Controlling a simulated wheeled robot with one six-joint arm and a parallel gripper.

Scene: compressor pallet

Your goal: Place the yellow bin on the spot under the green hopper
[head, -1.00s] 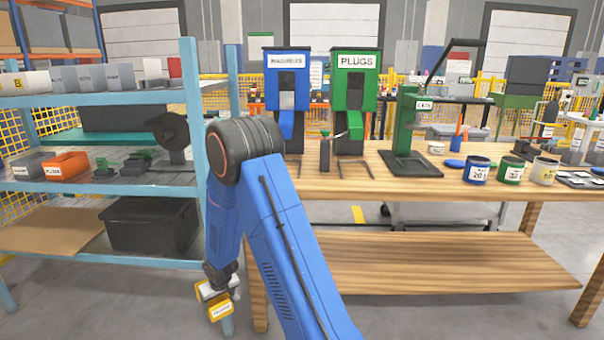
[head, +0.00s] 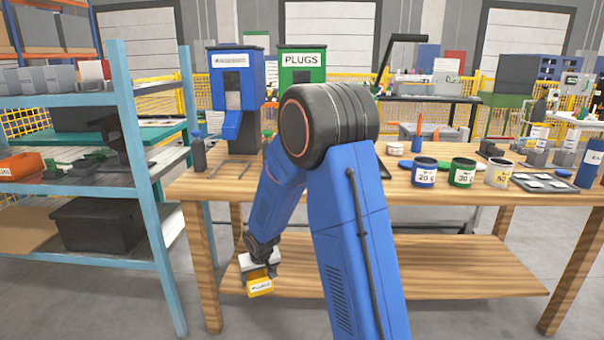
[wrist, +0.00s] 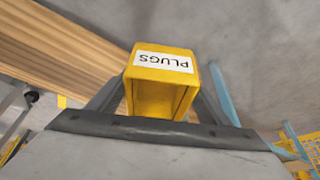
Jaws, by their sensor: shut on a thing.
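The yellow bin (head: 260,288), with a white label, is held by my gripper (head: 258,272) low in front of the wooden bench, at about the height of its lower shelf in the picture. In the wrist view the bin (wrist: 160,88) sits between the two fingers of my gripper (wrist: 160,100), and its label reads PLUGS. The green hopper (head: 302,66), labelled PLUGS, stands on the bench behind my arm. My arm hides its lower part and the spot under it.
A blue hopper (head: 238,95) stands left of the green one. Blue, green and cream pots (head: 462,172) stand on the bench top (head: 400,192) at the right. A blue shelf rack (head: 130,140) with bins stands close at the left. The bench's lower shelf (head: 440,270) looks clear.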

